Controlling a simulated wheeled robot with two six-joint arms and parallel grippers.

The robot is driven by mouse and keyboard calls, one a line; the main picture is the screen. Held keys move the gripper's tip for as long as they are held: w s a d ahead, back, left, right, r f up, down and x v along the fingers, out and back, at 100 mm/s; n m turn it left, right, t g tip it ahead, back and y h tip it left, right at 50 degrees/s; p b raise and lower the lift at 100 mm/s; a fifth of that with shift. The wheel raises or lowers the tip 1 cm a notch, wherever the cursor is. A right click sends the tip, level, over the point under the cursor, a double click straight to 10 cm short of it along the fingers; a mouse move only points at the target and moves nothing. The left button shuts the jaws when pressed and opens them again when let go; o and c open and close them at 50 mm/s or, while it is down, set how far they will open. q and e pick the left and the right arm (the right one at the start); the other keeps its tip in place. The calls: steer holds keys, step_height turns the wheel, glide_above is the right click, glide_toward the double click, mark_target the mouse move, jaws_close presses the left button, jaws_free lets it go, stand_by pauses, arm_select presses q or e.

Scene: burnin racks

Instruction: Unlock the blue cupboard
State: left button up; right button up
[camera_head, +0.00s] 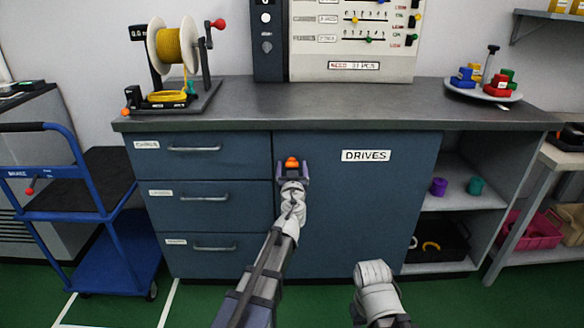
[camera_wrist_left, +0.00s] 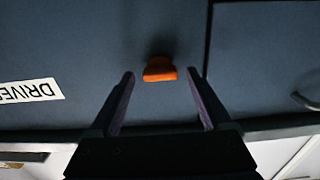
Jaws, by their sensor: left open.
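The blue cupboard (camera_head: 350,215) is the wide door labelled DRIVES under the bench, and it is closed. A small orange catch (camera_head: 291,161) sits near its upper left edge. My left gripper (camera_head: 292,168) is in front of the door at this catch, open. In the left wrist view the door appears upside down, and the orange catch (camera_wrist_left: 160,72) lies between the tips of the open fingers (camera_wrist_left: 161,78), with a gap on both sides. I cannot tell how deep the fingers reach around it. My right arm shows at the bottom, but its gripper does not.
Drawers (camera_head: 215,205) with bar handles adjoin the cupboard on the left, and open shelves (camera_head: 465,195) on the right. A blue trolley (camera_head: 115,260) stands at the far left. The bench top (camera_head: 330,105) carries a yellow spool winder (camera_head: 180,50) and a round plate (camera_head: 484,92) of coloured parts.

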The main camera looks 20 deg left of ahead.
arm_select(q)
steer(key=shift+w, duration=0.2)
jaws_close()
stand_by(0.6)
